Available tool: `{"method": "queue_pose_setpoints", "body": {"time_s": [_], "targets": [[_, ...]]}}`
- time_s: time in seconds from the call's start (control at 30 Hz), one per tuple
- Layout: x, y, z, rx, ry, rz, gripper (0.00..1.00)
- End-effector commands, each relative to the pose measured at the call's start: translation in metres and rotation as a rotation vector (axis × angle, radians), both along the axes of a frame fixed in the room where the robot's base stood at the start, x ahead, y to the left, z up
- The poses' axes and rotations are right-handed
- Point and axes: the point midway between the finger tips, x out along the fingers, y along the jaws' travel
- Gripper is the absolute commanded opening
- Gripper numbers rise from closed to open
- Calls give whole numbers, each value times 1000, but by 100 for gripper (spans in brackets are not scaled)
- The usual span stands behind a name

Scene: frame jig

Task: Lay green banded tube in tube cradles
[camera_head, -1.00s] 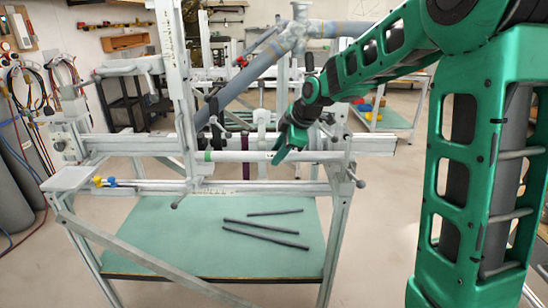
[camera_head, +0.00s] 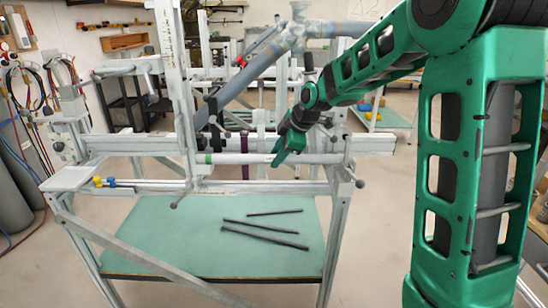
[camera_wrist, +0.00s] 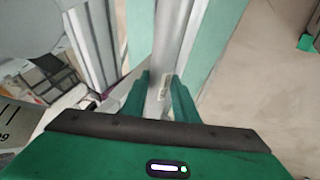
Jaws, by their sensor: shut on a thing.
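The green banded tube (camera_head: 235,158) is a long grey tube lying level along the front of the white frame jig, with a green band near its left end. My gripper (camera_head: 281,153) is shut on it right of its middle. In the wrist view the tube (camera_wrist: 172,45) passes between my gripper's two green fingers (camera_wrist: 160,85), with a small pale label beside them. The tube's ends are close to a white upright at the left (camera_head: 190,130) and a bracket at the right (camera_head: 346,165). I cannot tell whether the tube rests in the cradles.
White beams of the jig (camera_head: 130,143) run behind the tube. A green lower shelf (camera_head: 180,235) holds several dark rods (camera_head: 265,235). A clamp handle (camera_head: 360,183) sticks out at the right. A thick grey pipe (camera_head: 255,68) slants up behind. The floor in front is clear.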

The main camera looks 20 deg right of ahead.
Motion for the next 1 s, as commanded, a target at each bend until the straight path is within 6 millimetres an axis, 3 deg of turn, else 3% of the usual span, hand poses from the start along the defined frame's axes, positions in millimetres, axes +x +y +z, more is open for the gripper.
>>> {"method": "queue_pose_setpoints", "body": {"time_s": [0.47,0.5,0.57,0.87,1.0], "targets": [[0,0,-1,1,-1,0,0],[0,0,-1,1,-1,0,34],[0,0,-1,0,-1,0,48],[0,-1,-1,0,0,-1,48],[-4,-3,8,0,-2,-2,48]]}}
